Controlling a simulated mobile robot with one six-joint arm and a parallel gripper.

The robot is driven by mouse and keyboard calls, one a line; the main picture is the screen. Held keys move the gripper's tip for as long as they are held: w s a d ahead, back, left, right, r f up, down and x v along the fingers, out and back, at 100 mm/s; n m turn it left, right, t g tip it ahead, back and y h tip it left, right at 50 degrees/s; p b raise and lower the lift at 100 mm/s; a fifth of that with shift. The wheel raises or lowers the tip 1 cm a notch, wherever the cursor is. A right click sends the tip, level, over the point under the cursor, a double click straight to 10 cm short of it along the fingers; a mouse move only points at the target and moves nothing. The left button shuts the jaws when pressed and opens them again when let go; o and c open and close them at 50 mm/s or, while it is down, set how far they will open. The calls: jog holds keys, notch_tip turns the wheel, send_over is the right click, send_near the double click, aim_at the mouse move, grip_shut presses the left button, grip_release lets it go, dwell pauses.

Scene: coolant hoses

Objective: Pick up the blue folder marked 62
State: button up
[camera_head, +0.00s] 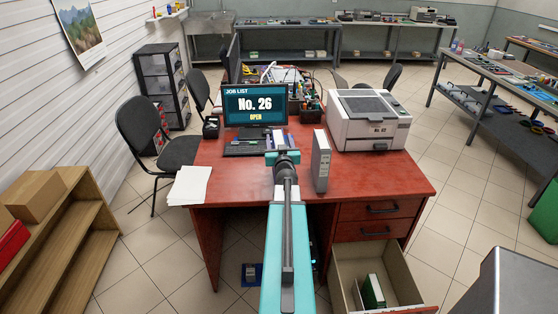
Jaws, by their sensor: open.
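I cannot make out a blue folder marked 62. A grey binder (321,163) stands upright near the front of the red desk (240,180); no number on it is readable. My gripper (283,156) is over the desk, just left of the binder and in front of the monitor; its jaws are small and partly hidden by my arm. The open lower drawer (345,262) holds a green folder (374,290) and a pale item beside it. A small blue object (251,280) lies on the floor under the desk; what it is, I cannot tell.
The monitor (255,105) reads "JOB LIST No. 26 OPEN". White papers (189,185) lie at the desk's left edge. A black chair (160,140) stands left. A wooden shelf (75,245) is front left.

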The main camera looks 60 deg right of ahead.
dwell(0.4)
grip_shut()
jog(key=shift+r, duration=0.15)
